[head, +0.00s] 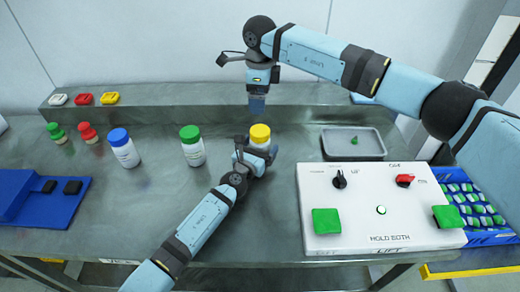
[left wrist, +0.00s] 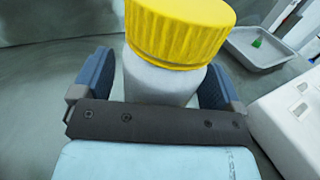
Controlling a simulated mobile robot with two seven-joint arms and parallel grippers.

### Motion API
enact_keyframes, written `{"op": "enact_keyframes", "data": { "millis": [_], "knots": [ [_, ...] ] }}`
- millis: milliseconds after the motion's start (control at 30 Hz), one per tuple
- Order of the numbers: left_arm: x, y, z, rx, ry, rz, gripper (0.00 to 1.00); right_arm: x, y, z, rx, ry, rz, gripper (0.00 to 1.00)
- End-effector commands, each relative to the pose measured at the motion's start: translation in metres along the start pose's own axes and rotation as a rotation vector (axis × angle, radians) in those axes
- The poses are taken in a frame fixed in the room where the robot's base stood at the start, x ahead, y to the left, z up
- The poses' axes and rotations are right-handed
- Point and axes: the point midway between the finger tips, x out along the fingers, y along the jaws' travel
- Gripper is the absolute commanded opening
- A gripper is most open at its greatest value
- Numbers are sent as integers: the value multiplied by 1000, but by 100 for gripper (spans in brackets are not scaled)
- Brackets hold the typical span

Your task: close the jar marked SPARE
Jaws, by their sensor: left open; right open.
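A white jar with a yellow lid (head: 260,133) stands on the bench at the middle; it fills the left wrist view (left wrist: 175,35). The lid sits on top; I cannot tell how tightly. My left gripper (head: 255,157) is open, with its fingers on either side of the jar's white body, below the lid. My right gripper (head: 257,104) is open and empty, pointing down behind and above the yellow-lidded jar. A green-lidded jar (head: 193,152) and a blue-lidded jar (head: 125,153) stand to the left. I cannot read which jar is marked SPARE.
A white control box (head: 375,235) with green buttons stands at the right. Behind it is a grey tray (head: 328,157) holding a small green piece. Small red- and green-topped containers (head: 88,133) and a blue holder (head: 45,212) are left. A raised ledge (head: 190,112) runs along the back.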

Motion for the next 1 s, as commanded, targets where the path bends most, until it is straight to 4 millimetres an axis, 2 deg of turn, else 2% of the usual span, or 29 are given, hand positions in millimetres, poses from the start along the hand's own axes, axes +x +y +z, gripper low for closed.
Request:
{"op": "enact_keyframes", "data": {
  "millis": [167, 333, 600, 800, 1000],
  "knots": [
    [-19, 0, 1, 0, 2, 0, 92, -8, 0, 0, 0, 0, 0, 90],
    [-57, 0, 1, -1, 3, 0, 92, -19, 0, 0, 0, 0, 0, 90],
    [-114, 0, 0, 0, 3, -1, 92, -24, 0, 0, 0, 0, 0, 90],
    [-134, 0, 0, 1, 1, 0, 92, -24, 0, 0, 0, 0, 0, 90],
    [-138, 0, 0, 0, 0, 0, 92, -24, 0, 0, 0, 0, 0, 90]
  ]
}}
